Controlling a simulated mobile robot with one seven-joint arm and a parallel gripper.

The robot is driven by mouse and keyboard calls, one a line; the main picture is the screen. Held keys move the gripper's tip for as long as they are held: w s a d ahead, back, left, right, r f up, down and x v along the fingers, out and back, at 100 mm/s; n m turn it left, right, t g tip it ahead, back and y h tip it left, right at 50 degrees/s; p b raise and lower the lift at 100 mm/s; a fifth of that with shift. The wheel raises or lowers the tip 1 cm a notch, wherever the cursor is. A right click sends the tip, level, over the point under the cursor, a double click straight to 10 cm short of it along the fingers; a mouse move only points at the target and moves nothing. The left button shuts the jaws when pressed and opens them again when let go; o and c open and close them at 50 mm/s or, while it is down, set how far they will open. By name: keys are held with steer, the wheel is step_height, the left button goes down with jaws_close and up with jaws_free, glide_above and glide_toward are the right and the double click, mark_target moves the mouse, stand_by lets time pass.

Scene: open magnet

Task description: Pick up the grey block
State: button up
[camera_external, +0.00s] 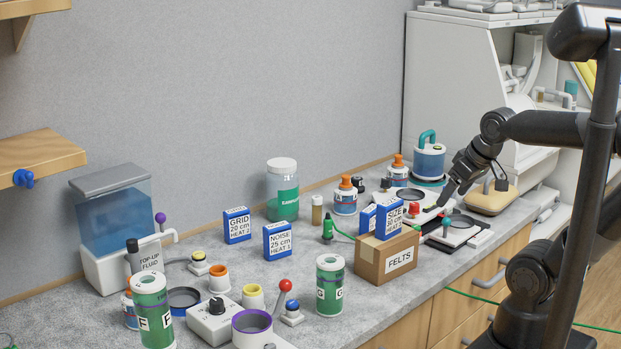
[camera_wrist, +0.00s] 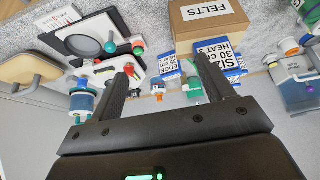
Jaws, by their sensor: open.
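My gripper (camera_external: 441,204) reaches down from the right at the back right of the bench, close above a white-and-black device (camera_external: 428,217) with a red knob. In the wrist view my gripper (camera_wrist: 165,72) is open, its two dark fingers well apart, with nothing held between them. The device shows in the wrist view (camera_wrist: 102,70) beside and partly behind the left finger. I cannot clearly pick out a grey block in either view; it may be small or hidden by the fingers or the device.
The FELTS box (camera_external: 388,259) carries blue-and-white SIZE cards (camera_external: 390,219) close to my gripper. A white plate with a dark disc (camera_external: 460,226) lies at the bench's front edge. A tan pad (camera_external: 491,201) is at right. Bottles and jars crowd the bench.

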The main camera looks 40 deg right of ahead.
steer(key=shift+c, duration=0.8)
